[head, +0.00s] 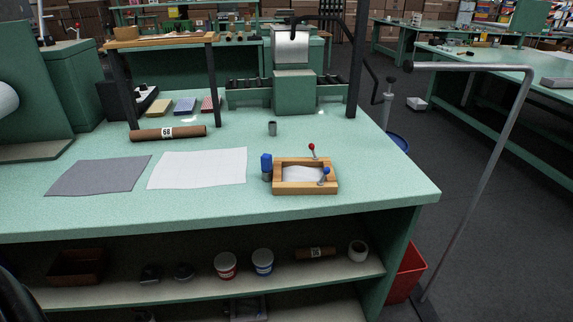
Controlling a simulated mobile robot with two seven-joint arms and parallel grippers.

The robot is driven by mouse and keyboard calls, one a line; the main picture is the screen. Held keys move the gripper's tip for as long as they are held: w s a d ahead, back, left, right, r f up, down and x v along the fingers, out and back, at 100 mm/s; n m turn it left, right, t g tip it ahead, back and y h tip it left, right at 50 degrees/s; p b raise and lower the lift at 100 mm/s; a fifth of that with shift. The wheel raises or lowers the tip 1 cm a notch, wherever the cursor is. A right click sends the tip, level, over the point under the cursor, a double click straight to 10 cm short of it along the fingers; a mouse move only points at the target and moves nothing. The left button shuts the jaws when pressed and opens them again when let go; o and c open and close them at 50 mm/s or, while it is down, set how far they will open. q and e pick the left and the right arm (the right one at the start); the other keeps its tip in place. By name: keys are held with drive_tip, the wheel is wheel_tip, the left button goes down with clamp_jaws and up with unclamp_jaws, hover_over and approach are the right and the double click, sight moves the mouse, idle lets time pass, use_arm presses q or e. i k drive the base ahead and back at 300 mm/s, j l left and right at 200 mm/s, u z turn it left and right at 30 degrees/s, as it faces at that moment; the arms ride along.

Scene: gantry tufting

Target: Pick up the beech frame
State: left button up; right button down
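A light wooden frame (306,188), which looks like the beech frame, lies flat near the front right of the green workbench (390,195). White cloth (301,173) shows inside it. A lever with a red knob (311,147) stands at its back edge, and one with a blue knob (325,171) at its front right. A blue-topped upright item (266,166) stands at its left side; I cannot tell whether it touches. Neither of my grippers is in view.
A white sheet (198,168) and a grey sheet (98,176) lie left of the frame. Behind are a brown roll (168,133), a small grey cup (272,128) and a green machine (295,92). A grey bent pole (500,130) stands right of the bench. Bare bench surrounds the frame's right side.

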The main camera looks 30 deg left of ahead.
sight(292, 175)
drive_tip(key=u, duration=0.95)
